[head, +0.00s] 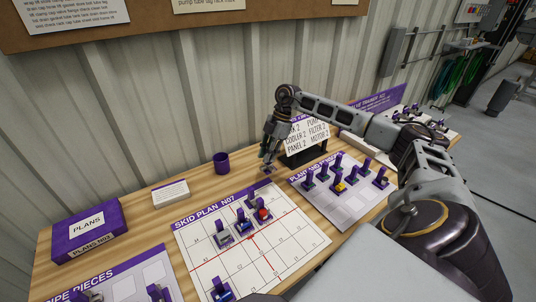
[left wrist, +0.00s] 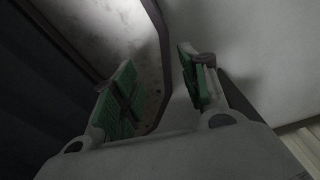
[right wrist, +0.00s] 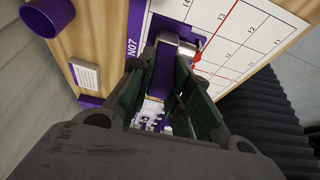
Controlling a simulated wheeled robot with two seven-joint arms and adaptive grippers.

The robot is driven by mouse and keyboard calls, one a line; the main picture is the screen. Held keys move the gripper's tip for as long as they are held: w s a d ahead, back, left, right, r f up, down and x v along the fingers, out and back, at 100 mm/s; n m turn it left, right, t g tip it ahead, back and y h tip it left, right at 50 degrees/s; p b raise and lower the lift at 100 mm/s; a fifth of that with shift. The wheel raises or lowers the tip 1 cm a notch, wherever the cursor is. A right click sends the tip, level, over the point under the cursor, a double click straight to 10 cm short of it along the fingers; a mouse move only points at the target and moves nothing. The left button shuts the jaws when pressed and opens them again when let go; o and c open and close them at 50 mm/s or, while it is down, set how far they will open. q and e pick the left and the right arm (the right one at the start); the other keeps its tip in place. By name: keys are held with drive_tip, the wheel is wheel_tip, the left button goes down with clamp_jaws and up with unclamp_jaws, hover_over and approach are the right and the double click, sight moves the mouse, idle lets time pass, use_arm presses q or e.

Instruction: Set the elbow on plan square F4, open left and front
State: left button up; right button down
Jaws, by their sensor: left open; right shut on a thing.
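My right gripper (head: 268,160) is shut on a piece with a purple upright tab (right wrist: 165,75). A rounded grey metal part (right wrist: 180,44) shows just past the fingertips and fits the elbow. The fingers hide much of the piece, so its open sides cannot be told. In the head view this gripper is by the far right corner of the skid plan (head: 290,226), near the table top. My left gripper (left wrist: 160,85) is open and empty in the left wrist view, apart from the table things.
On the plan stand a grey piece (head: 222,238), a blue one (head: 243,224), a red one (head: 263,214) and another blue one (head: 222,291). Right is a sheet with several tabbed pieces (head: 352,211). A purple cup (head: 221,162), card (head: 171,193) and plans box (head: 88,228) stand behind.

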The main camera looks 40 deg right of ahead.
drive_tip(key=shift+f+b, duration=0.45)
drive_tip(key=shift+f, duration=0.15)
drive_tip(key=shift+f+b, duration=0.45)
drive_tip(key=shift+b, duration=0.05)
drive_tip(key=shift+f, duration=1.05)
use_arm(q)
drive_tip(key=a+f, duration=0.1)
drive_tip(key=w+a+f, duration=0.1)
drive_tip(key=shift+f, duration=0.3)
drive_tip(key=shift+a+r+p, duration=0.15)
drive_tip(key=shift+r+p, duration=0.5)
drive_tip(key=shift+r, duration=0.2)
drive_tip(key=shift+f, duration=0.15)
use_arm(e)
drive_tip(key=shift+f, duration=0.25)
use_arm(q)
drive_tip(key=shift+f+b, duration=0.7)
drive_tip(key=shift+b, duration=0.15)
use_arm(e)
drive_tip(key=shift+f, duration=2.25)
